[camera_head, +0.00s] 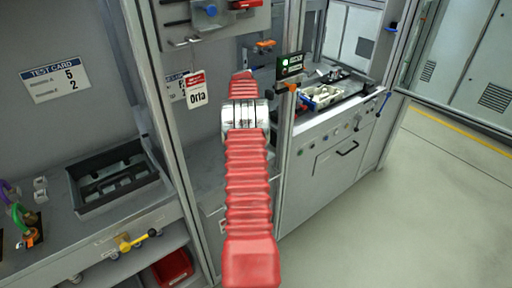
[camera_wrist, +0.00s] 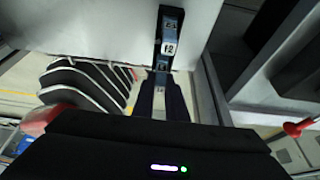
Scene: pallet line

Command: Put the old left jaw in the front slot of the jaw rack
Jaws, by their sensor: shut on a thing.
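In the wrist view my gripper (camera_wrist: 161,92) has its two dark fingers close together around a narrow grey-blue part (camera_wrist: 159,78). Most of this part is hidden by the fingers, and I cannot tell for sure that it is the old left jaw. Just beyond the fingertips a dark upright strip with blue labels (camera_wrist: 169,47), one reading "f2", runs along a pale panel (camera_wrist: 100,25). In the head view my red-sleeved arm reaches forward and hides the gripper and what it holds. I cannot make out the jaw rack with certainty.
In the head view a black tray (camera_head: 82,207) lies on the left bench, near coloured clamps. A yellow-handled valve (camera_head: 130,242) sits on the bench front. Open floor (camera_head: 420,200) lies to the right.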

